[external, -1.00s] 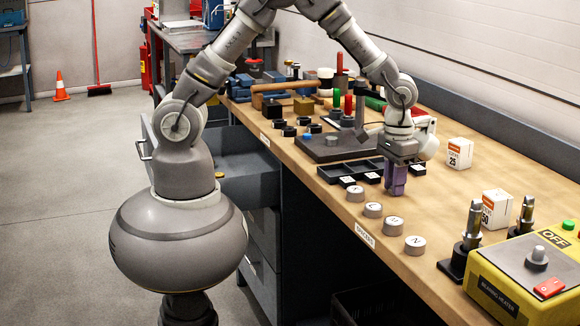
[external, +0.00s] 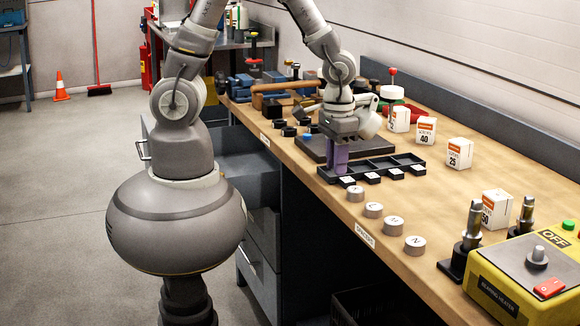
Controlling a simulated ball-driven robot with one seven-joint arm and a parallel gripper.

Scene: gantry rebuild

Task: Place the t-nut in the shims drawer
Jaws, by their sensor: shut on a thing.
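My gripper (external: 336,156) points down with its purple fingers shut, at the left end of the black compartment tray (external: 408,162) on the bench. The t-nut itself cannot be made out; what the fingers hold is hidden between them. A grey drawer (external: 248,160) stands pulled out under the bench's front edge, left of my gripper and partly behind my body. No label reading shims is legible, so I cannot tell whether it is the shims drawer.
A dark plate (external: 313,148) lies just behind my gripper, with small black pieces (external: 289,131) to its left. Several round lettered weights (external: 373,210) line the front edge. White boxes (external: 459,153) stand to the right. A yellow bearing heater (external: 520,285) fills the near right.

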